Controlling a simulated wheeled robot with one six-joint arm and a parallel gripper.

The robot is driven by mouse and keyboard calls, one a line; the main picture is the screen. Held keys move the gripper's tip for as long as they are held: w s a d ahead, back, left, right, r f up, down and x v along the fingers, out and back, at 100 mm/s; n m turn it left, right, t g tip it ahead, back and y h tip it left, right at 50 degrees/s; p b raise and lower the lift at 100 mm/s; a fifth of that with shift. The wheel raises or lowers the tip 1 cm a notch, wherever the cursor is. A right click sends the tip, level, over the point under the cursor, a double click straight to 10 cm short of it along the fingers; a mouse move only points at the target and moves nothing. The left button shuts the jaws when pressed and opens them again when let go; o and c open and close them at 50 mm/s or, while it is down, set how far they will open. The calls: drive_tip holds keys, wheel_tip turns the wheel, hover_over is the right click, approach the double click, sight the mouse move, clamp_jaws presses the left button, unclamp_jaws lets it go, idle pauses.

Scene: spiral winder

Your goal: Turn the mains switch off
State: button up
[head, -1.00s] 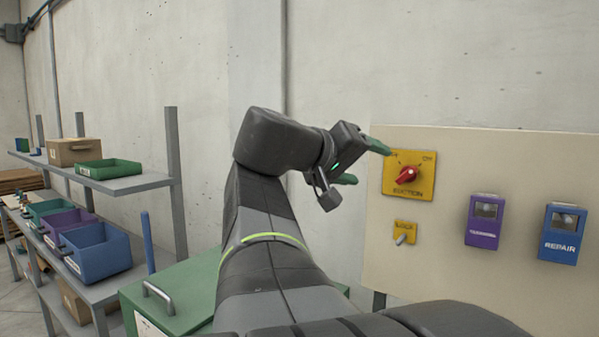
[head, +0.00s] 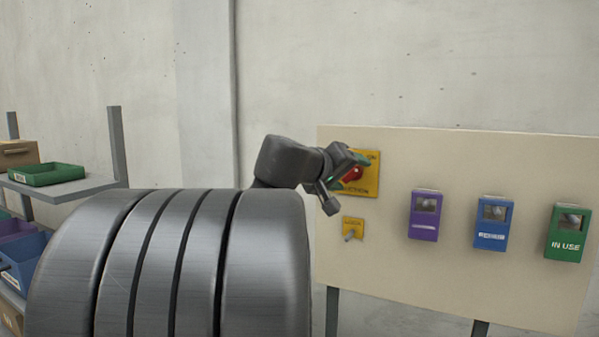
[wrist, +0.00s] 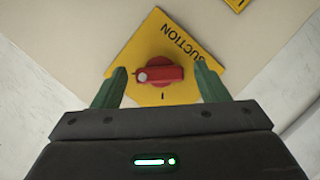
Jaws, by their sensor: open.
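A red rotary switch (head: 353,174) sits on a yellow plate (head: 368,188) on the cream panel. In the head view my gripper (head: 350,170) covers part of the plate and knob. No plate marked mains is readable.
A smaller yellow plate with a toggle (head: 353,229) is below. Purple (head: 424,215), blue (head: 492,224) and green IN USE (head: 567,233) boxes hang to the right on the panel (head: 450,280). Shelving with a green tray (head: 45,174) stands left.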

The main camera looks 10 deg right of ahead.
drive_tip(key=shift+w+d, duration=0.1)
drive_tip(key=shift+c, duration=0.5)
drive_tip(key=c, duration=0.9)
drive_tip(key=shift+f, duration=0.1)
